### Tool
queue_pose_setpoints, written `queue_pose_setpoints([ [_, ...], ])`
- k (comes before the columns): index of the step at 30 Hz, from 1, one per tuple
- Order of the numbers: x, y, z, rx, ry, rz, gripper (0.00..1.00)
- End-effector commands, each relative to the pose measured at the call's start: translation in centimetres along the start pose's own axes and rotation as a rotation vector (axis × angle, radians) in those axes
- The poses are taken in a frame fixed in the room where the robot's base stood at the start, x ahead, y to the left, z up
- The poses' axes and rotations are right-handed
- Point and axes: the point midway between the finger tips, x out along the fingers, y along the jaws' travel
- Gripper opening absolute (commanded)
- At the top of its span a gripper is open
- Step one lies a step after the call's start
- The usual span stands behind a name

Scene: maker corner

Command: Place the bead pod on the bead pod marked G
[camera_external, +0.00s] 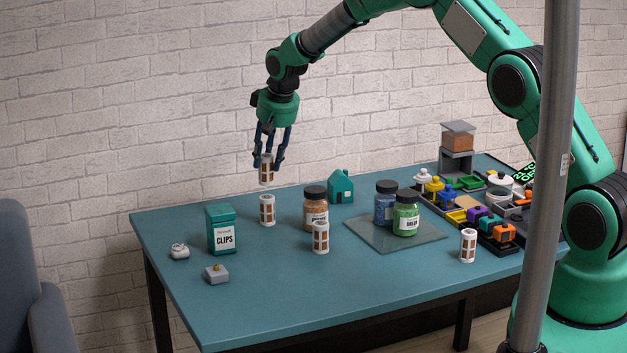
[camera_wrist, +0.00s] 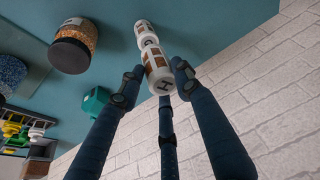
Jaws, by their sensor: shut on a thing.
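My gripper (camera_external: 268,160) is shut on a white bead pod with brown windows (camera_external: 266,172), upright above the table's back left. In the wrist view the held bead pod (camera_wrist: 157,70) shows an H on its end, between the fingertips (camera_wrist: 153,80). Another bead pod (camera_external: 267,211) stands on the table almost straight below, with a small gap between them. In the wrist view this standing pod (camera_wrist: 142,29) shows a G on its top, partly hidden by the held pod. Two similar pods stand apart, one in front of the orange jar (camera_external: 320,238) and one at right (camera_external: 468,246).
A green CLIPS box (camera_external: 222,230) stands left of the lower pod, and an orange-filled jar (camera_external: 315,208) stands to its right. Colourful parts crowd the right end. The table's front left is mostly clear.

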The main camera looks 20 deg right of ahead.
Motion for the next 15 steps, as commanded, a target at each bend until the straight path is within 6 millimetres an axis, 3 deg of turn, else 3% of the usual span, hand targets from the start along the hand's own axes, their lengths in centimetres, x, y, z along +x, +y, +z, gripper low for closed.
queue_pose_setpoints([
  [8, 0.3, 0.0, 0.1, 0.000, -0.001, 0.000, 0.07],
  [15, 2.6, 0.0, 1.0, 0.000, -0.002, 0.000, 0.07],
])
